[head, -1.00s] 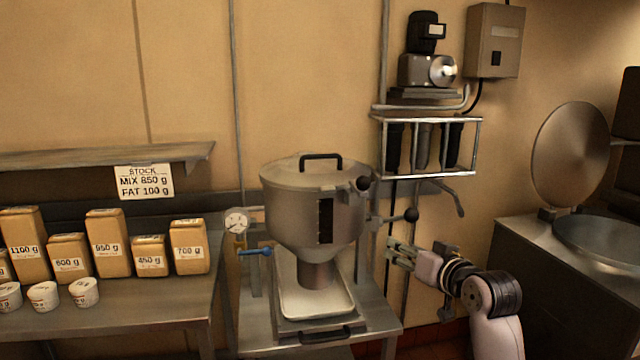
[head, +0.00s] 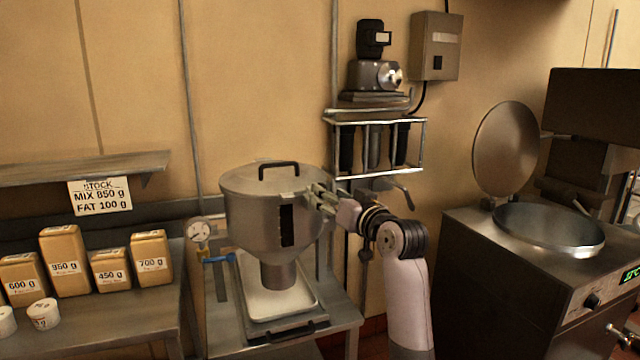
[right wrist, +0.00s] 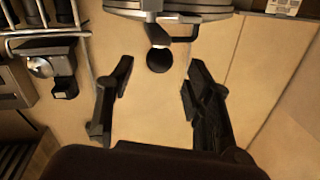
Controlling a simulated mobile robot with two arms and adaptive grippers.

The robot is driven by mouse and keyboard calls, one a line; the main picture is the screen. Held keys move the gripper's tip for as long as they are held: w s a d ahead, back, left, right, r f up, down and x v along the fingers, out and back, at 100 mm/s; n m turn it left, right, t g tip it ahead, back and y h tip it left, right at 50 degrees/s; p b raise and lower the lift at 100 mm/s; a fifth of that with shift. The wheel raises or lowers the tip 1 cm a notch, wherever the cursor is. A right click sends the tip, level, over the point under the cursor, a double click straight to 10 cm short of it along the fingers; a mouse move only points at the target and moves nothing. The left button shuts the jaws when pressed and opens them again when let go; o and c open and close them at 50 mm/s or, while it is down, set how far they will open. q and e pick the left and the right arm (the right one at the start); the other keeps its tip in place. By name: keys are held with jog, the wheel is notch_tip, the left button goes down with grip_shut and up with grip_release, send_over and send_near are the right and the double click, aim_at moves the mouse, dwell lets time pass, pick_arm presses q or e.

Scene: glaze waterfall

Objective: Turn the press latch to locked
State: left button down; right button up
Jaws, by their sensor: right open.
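The press is a steel hopper (head: 255,215) with a round lid (head: 250,178) and a black handle on top. My right gripper (head: 318,198) is at the upper right side of the hopper, near the lid rim. In the right wrist view the gripper (right wrist: 155,85) is open and empty. A black ball knob (right wrist: 159,60) on a short stem shows just beyond and between its fingertips, below the rim; I see no contact. In the head view my gripper covers this area, so the knob and latch position are hidden. My left gripper is not in view.
A tray (head: 312,290) lies under the hopper spout, with a blue-handled valve (head: 218,259) to its left. A wall rack (head: 425,150) hangs above my right arm. A steel kettle (head: 548,228) with raised lid stands right. Labelled packs (head: 65,262) stand on the left table.

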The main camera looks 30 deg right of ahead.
jog(key=shift+w+d+p, duration=0.15)
jog(key=shift+w+p, duration=0.15)
jog(key=shift+w, duration=1)
jog(key=shift+w+d+p, duration=0.1)
jog(key=shift+w+p, duration=0.15)
jog(key=shift+w, duration=1)
jog(key=shift+c, duration=0.3)
grip_shut()
